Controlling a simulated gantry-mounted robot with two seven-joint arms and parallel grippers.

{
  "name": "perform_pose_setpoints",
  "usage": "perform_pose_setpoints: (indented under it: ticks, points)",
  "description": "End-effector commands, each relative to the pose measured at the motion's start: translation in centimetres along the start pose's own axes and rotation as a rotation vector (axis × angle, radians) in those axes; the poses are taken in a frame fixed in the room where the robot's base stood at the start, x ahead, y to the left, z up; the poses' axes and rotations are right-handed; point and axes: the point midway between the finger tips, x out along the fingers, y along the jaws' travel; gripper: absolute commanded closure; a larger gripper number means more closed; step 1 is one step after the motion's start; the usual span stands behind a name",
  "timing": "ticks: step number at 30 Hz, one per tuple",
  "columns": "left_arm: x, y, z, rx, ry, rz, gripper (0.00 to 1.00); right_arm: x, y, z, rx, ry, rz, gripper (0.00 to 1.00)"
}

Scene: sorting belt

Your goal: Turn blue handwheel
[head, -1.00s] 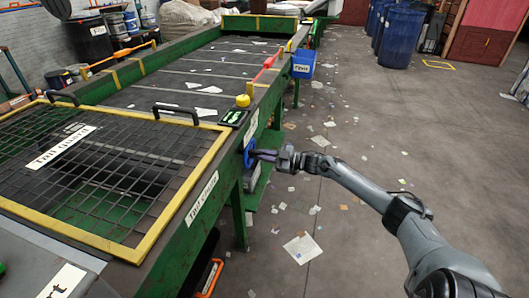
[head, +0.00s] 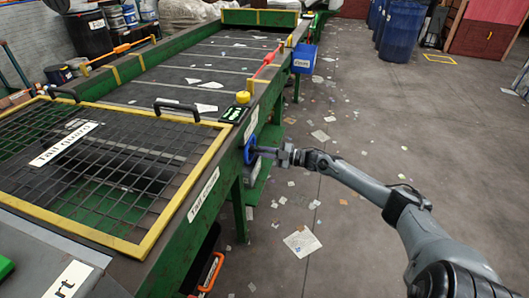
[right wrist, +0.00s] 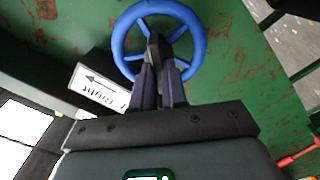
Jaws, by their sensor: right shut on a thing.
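The blue handwheel (head: 250,148) is on the right side of the green belt frame, facing the aisle. In the right wrist view the blue handwheel (right wrist: 194,24) shows as a ring with spokes, upright against the rust-spotted green side. My right gripper (head: 262,151) reaches it from the right. In the right wrist view my right gripper (right wrist: 157,62) is shut at the lower middle of the wheel, its fingers covering the hub and part of the lower rim. Exactly which part lies between the fingers is hidden. My left gripper is out of view.
A white arrow label (right wrist: 98,88) is beside the wheel. The mesh tail guard (head: 60,159) with a yellow frame covers the near belt end. A yellow button (head: 243,97) stands on the frame above. A blue bin (head: 305,58) hangs farther along. The floor on the right is mostly clear.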

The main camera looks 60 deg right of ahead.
Motion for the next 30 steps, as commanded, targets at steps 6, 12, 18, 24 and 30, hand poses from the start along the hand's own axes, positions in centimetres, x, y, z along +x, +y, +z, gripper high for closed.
perform_pose_setpoints:
  ticks: [6, 12, 18, 24, 30]
  points:
    - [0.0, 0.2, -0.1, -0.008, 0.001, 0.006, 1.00, 0.0, -0.1, 0.1, 0.002, -0.002, -0.001, 0.74]
    - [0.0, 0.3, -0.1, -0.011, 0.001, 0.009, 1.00, 0.0, -0.1, 0.0, 0.002, -0.001, -0.001, 0.62]
    - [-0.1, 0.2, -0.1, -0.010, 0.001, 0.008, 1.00, -0.1, 0.0, 0.0, 0.002, -0.001, -0.001, 0.62]
    - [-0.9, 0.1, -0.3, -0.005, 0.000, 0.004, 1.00, -1.3, 0.1, -0.1, 0.004, -0.002, -0.002, 0.62]
    - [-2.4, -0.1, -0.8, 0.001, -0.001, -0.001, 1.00, -4.1, 0.2, -0.1, 0.004, -0.004, -0.003, 0.62]
